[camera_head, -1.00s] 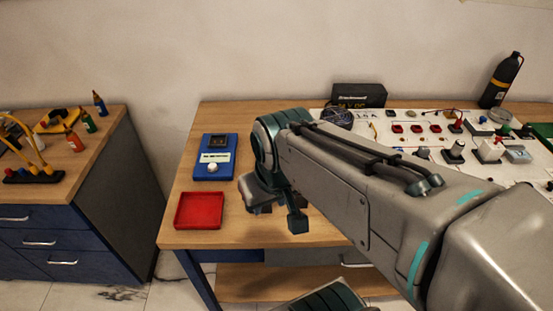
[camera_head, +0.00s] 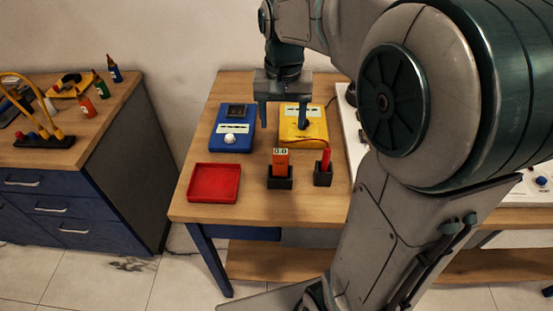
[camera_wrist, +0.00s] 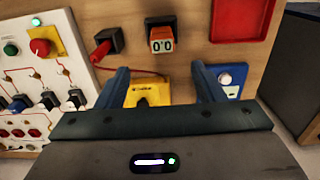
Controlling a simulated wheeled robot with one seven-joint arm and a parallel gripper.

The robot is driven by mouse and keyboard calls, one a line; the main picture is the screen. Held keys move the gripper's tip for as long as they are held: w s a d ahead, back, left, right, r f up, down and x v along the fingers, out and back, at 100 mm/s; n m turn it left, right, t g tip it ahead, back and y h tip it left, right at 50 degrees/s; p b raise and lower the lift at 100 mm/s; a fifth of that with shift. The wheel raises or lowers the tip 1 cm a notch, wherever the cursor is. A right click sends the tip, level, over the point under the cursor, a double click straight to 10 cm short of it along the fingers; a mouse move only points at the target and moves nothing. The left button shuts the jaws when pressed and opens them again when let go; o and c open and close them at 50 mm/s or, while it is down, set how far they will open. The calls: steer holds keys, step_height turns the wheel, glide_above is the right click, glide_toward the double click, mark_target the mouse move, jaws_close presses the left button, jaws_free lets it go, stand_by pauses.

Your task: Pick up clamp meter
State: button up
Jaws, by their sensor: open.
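An orange handheld meter with a small display, which looks like the clamp meter (camera_head: 280,161), stands upright in a black holder (camera_head: 280,183) on the wooden table. It also shows at the top of the wrist view (camera_wrist: 161,36). My gripper (camera_head: 284,124) is open and empty, pointing down behind the meter, in front of the yellow device (camera_head: 310,136). In the wrist view my gripper's fingers (camera_wrist: 161,80) are spread, with the yellow device (camera_wrist: 148,92) showing between them and the meter beyond. The lower part of the meter is hidden in its holder.
A red probe (camera_head: 326,160) stands in a second black holder just right of the meter. A blue device (camera_head: 231,130) and a red tray (camera_head: 214,182) lie to the left. A white panel with switches (camera_wrist: 38,75) shows in the wrist view. Bare tabletop lies in front of the holders.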

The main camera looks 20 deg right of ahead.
mark_target(281, 151)
step_height(281, 151, down, 8)
steer(key=shift+f, duration=0.1)
step_height(281, 151, down, 4)
steer(key=shift+w+a+f, duration=0.1)
steer(key=shift+w, duration=0.05)
steer(key=shift+c, duration=0.3)
steer(key=c, duration=1.1)
